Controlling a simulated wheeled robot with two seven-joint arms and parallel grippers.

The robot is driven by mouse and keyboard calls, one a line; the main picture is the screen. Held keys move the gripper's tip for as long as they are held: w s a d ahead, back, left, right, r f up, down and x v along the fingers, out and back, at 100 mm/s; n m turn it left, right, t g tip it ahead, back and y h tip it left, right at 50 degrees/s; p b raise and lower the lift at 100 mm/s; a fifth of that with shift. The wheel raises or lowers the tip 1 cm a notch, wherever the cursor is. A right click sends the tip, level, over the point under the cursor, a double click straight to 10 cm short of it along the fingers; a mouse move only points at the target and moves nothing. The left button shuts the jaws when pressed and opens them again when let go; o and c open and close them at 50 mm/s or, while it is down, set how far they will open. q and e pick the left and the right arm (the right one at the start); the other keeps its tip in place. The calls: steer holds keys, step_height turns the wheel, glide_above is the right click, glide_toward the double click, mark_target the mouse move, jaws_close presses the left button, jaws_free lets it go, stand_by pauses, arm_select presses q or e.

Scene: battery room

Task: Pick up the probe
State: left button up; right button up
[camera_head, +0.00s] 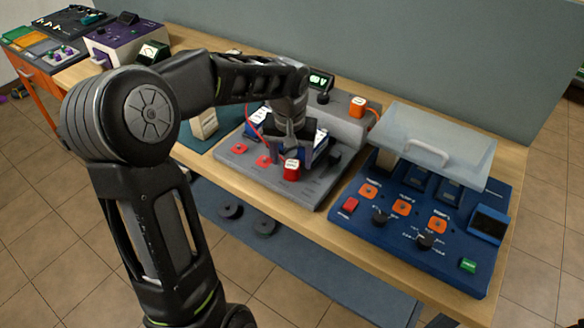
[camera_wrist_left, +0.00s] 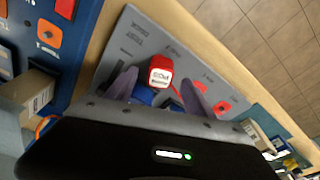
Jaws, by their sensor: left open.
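A red block-shaped probe (camera_head: 291,171) with a white labelled top stands at the front of the grey test panel (camera_head: 240,158). In the left wrist view the probe (camera_wrist_left: 160,74) shows between the fingertips of my left gripper (camera_wrist_left: 158,90), and its lower part is hidden. My left gripper (camera_head: 292,148) is open and points down at the panel, close to the probe. I cannot tell whether a finger touches it. A red wire (camera_head: 254,122) runs over the panel. My right gripper is not in view.
A blue battery block (camera_head: 320,150) is partly hidden behind my gripper. A blue console (camera_head: 400,232) with a raised clear cover (camera_head: 428,135) stands to the right. An orange block (camera_head: 358,106) sits on the grey unit behind. A purple device (camera_head: 125,42) stands far left.

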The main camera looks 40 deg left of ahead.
mark_target(292, 164)
arm_select(q)
steer(key=f, duration=0.3)
steer(key=shift+w+a+f, duration=0.15)
steer(key=shift+w+f, duration=0.1)
steer(key=shift+c, duration=0.3)
jaws_close()
stand_by(0.5)
